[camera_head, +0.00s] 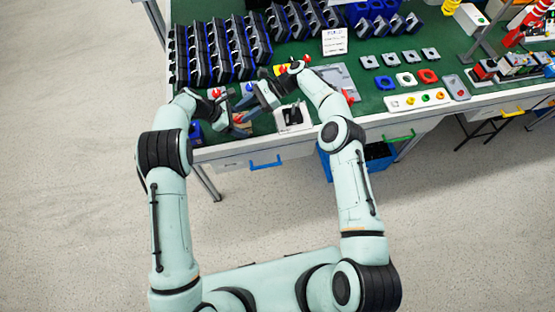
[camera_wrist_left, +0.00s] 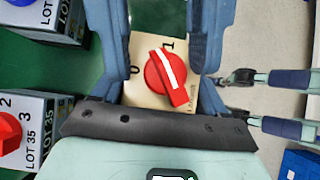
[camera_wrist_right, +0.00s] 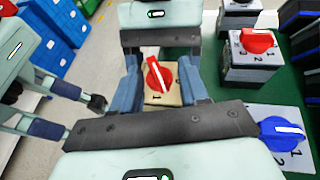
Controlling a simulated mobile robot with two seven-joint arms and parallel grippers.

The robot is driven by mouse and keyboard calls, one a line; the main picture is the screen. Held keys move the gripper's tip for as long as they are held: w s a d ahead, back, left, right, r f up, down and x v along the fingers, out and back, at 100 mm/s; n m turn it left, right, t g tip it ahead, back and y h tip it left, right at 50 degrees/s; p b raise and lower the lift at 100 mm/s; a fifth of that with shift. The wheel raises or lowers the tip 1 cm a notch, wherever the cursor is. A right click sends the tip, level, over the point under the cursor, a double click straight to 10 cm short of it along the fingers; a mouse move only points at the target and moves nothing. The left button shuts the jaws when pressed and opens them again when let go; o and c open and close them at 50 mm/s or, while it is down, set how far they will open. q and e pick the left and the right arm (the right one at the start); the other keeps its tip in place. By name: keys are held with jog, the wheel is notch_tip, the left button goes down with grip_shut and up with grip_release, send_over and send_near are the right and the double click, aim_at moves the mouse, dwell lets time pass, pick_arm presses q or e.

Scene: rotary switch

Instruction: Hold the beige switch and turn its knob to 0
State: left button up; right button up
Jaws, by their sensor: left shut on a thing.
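The beige switch (camera_wrist_left: 143,35) with a red knob (camera_wrist_left: 166,78) sits between the fingers of my left gripper (camera_wrist_left: 160,45) in the left wrist view. The left fingers are shut on its sides. Its marks 0 and 1 show beside the knob. One end of the knob's white stripe lies between 0 and 1, the other slants away to the lower right. In the right wrist view, the beige switch (camera_wrist_right: 158,99) and its red knob (camera_wrist_right: 160,74) show between the spread fingers of my right gripper (camera_wrist_right: 160,82). In the head view, both grippers meet over the table's left part and largely hide the switch.
Grey switches with a red knob (camera_wrist_right: 258,41) and a blue knob (camera_wrist_right: 281,132) stand close by on the green table (camera_head: 375,65). Rows of dark blue-edged holders (camera_head: 215,50) fill the back left. Several loose parts and a panel (camera_head: 415,101) lie to the right.

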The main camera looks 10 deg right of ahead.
jog(key=shift+m+t, duration=0.3)
jog(key=shift+s+d+m+t, duration=0.1)
jog(key=shift+s+m+t, duration=0.15)
jog(key=shift+m+t, duration=0.35)
jog(key=shift+s+m+t, duration=0.2)
jog(key=shift+m+t, duration=0.3)
jog(key=shift+t, duration=0.2)
jog(key=m+t, duration=0.2)
jog(key=s+m+t, duration=0.1)
jog(key=m+t, duration=0.1)
jog(key=shift+t+h, duration=0.3)
jog(key=s+v, duration=0.1)
jog(key=v, duration=1.1)
jog(key=s+a+f+n+g+h, duration=0.1)
jog(key=s+f+n+g+h, duration=0.1)
jog(key=s+f, duration=0.6)
jog(key=s+a+f+n+g+h, duration=0.1)
jog(key=s+f+n+h, duration=0.3)
jog(key=f, duration=0.9)
jog(key=shift+s+a+f+n+g, duration=0.5)
jog(key=shift+s+n, duration=1.1)
jog(key=shift+s, duration=0.85)
jog(key=shift+d+r, duration=0.1)
jog(key=shift+d, duration=0.05)
